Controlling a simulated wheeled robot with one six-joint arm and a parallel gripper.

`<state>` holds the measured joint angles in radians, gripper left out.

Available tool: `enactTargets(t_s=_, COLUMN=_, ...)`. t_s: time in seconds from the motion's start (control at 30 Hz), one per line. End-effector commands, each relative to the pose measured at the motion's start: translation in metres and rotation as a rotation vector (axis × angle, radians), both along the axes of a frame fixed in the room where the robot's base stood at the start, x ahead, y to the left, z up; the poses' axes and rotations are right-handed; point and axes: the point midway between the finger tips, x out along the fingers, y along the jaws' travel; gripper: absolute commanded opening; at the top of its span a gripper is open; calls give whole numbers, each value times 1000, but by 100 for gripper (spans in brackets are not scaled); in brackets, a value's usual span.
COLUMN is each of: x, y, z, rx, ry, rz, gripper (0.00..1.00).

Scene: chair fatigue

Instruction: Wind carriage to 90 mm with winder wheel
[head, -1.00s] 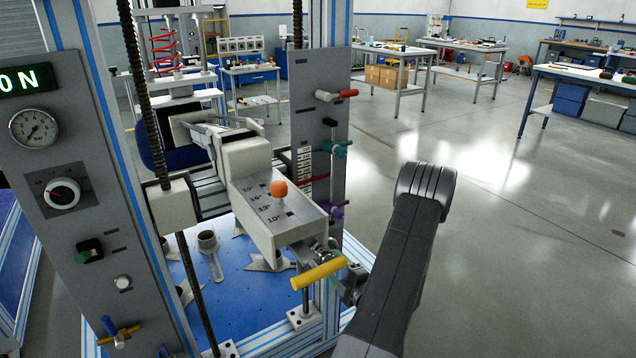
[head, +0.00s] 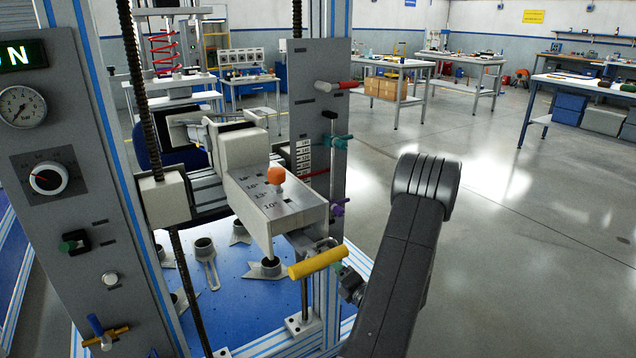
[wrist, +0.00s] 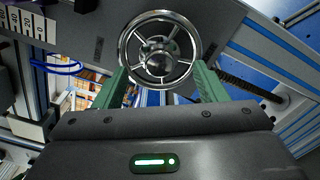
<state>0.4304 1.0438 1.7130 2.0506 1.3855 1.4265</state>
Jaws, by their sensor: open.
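The winder wheel, a chrome handwheel with spokes and a round hub (wrist: 160,52), is straight ahead in the wrist view. My gripper (wrist: 160,74) is open, with one green finger on each side of the wheel's lower part. I cannot tell whether either finger touches the rim. In the head view the wheel is not clearly visible, and my dark arm covers part of that area. The cream carriage (head: 243,148) sits between the grey columns, beside a white scale (head: 303,158). The head view scale is too small to read. Another scale (wrist: 22,40) shows at the wrist view's left.
A yellow handle (head: 317,263) sticks out near my arm, below a block with an orange knob (head: 276,176). Red, teal and purple handles line the right column (head: 318,110). A blue bed plate (head: 230,285) lies below. The floor at the right (head: 510,240) is open.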

Motion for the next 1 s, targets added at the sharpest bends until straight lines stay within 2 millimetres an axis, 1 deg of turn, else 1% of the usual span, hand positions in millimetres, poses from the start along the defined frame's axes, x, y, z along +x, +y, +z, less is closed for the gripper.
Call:
enactTargets(t_s=0.17, x=0, y=0, z=-2, rx=-26, ry=-19, rz=0, gripper=65)
enactTargets(t_s=0.3, x=0, y=0, z=-5, rx=-143, ry=-107, rz=0, gripper=65)
enactTargets(t_s=0.6, x=-1, y=1, z=-4, rx=-413, ry=-304, rz=-1, gripper=65)
enactTargets(t_s=0.8, x=-1, y=1, z=-2, rx=-557, ry=-407, rz=0, gripper=65)
enactTargets(t_s=1.0, x=-1, y=1, z=2, rx=-594, ry=-432, rz=0, gripper=65)
